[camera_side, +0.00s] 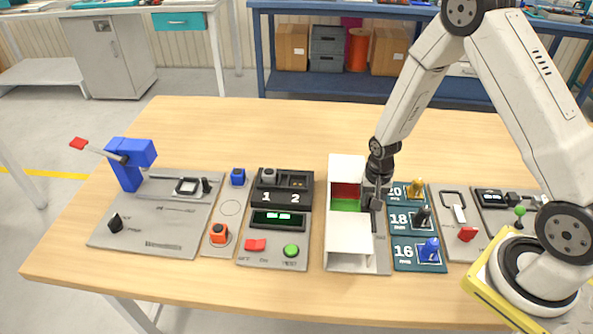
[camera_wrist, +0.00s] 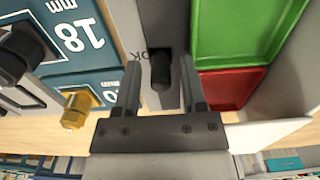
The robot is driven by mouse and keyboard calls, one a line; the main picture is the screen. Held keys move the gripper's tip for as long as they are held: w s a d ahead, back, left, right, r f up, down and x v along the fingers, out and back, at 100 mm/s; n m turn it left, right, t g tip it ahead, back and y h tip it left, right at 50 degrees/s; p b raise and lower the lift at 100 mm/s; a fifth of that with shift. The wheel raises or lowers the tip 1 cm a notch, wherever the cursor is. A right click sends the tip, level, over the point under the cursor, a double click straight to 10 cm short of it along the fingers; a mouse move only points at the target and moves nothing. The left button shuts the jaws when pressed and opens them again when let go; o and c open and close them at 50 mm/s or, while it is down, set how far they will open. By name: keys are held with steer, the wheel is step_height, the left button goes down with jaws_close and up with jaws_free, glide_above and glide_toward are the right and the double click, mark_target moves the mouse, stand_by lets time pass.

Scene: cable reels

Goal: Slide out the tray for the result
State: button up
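The white result housing (camera_side: 349,233) stands in the middle of the row of panels, with a red compartment (camera_side: 346,190) and a green compartment (camera_side: 345,205) showing in its opening. The wrist view shows the red compartment (camera_wrist: 231,87) and the green compartment (camera_wrist: 243,30) to the right of the fingers. My gripper (camera_side: 376,198) points down at the housing's right side. In the wrist view my gripper (camera_wrist: 159,70) is open, with a finger on each side of a dark upright knob (camera_wrist: 160,72) on a grey strip. Gaps show between knob and fingers. A partly hidden label ends in "K".
Right of the housing is a blue board with numbered sizes and a yellow peg (camera_side: 416,188), a dark peg (camera_side: 422,216) and a blue peg (camera_side: 430,249). Left is a panel with a display, a red button (camera_side: 255,245) and a green button (camera_side: 291,250). The front table strip is clear.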

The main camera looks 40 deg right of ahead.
steer(key=shift+r, duration=3.5)
